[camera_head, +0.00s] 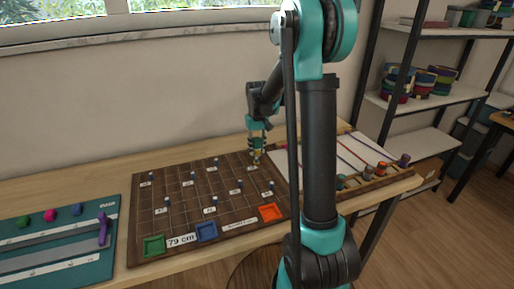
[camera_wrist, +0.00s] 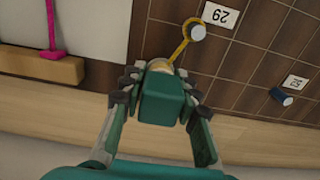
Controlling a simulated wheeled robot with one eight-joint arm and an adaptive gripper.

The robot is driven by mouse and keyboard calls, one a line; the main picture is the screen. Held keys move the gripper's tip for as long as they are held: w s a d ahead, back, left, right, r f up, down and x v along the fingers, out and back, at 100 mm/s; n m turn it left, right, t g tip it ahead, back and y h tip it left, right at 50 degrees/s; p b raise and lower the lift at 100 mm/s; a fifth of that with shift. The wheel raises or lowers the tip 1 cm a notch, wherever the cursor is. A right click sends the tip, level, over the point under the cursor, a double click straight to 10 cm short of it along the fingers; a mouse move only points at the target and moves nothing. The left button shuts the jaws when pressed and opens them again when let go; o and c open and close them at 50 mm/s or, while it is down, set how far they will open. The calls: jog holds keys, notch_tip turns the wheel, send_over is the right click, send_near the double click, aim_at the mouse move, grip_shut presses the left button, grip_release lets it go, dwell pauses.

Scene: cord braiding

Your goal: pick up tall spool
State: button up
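My gripper (camera_head: 257,153) is low over the back right part of the brown peg board (camera_head: 135,262). In the wrist view its dark fingertips (camera_wrist: 158,75) close in on both sides of a pale tan spool (camera_wrist: 160,63). Much of the spool is hidden behind a teal block between the fingers. A short yellow cord (camera_wrist: 182,48) runs from the spool to a pale peg (camera_wrist: 197,32) beside the label 29. I cannot tell whether the spool is clear of the board.
More pegs stand on the board, one (camera_wrist: 281,96) near the fingers. A wooden rail (camera_wrist: 45,70) holds a pink cord (camera_wrist: 52,30). Several spools (camera_head: 382,168) line the rack at right. A teal mat (camera_head: 70,275) with a purple piece (camera_head: 103,231) lies at left.

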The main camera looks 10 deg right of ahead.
grip_shut()
jog(key=shift+r, duration=0.1)
notch_tip(320, 180, up, 20)
dwell(0.5)
